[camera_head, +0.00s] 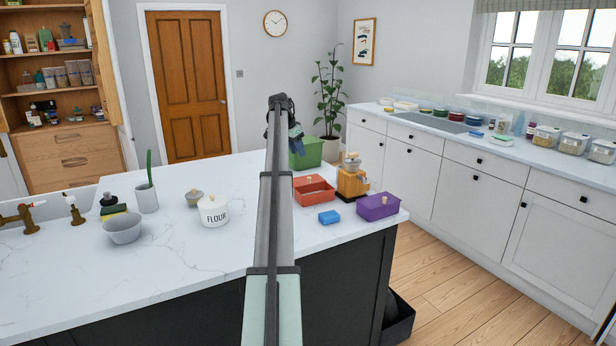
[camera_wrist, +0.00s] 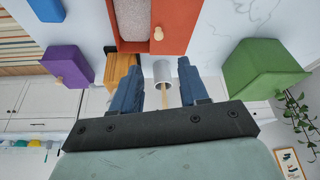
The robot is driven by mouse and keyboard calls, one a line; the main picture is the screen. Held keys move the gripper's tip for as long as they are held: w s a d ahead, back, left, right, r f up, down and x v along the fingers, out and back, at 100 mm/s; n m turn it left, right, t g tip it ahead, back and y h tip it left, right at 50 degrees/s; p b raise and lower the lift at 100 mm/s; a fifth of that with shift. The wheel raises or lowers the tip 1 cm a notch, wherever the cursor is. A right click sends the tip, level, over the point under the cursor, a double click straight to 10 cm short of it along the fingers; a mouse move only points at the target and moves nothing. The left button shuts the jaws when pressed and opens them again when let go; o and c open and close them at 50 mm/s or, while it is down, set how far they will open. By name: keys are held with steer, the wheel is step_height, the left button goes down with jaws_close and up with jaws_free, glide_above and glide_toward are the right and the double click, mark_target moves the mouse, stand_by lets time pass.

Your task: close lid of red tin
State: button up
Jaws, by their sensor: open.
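The red tin (camera_head: 314,191) stands on the island's marble top, in the right half of the head view. It is partly open: in the wrist view the red tin (camera_wrist: 174,26) shows a grey speckled interior beside a red part with a small wooden knob (camera_wrist: 157,34). My gripper (camera_head: 295,136) is above the far side of the island, near the green box. In the wrist view my gripper (camera_wrist: 160,68) is open, its two blue fingers apart, pointing toward the tin's knob side and not touching it.
A yellow-orange grinder (camera_head: 352,184) stands right beside the tin; its grey metal top (camera_wrist: 162,71) appears between my fingers in the wrist view. A green box (camera_head: 308,153) stands behind, a purple box (camera_head: 377,207) to the right, and a blue block (camera_head: 329,217) in front.

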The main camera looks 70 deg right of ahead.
mark_target(308, 178)
steer(key=x, duration=1.4)
steer(key=shift+s+r, duration=0.1)
steer(key=shift+s, duration=0.05)
steer(key=shift+a, duration=0.1)
jaws_close()
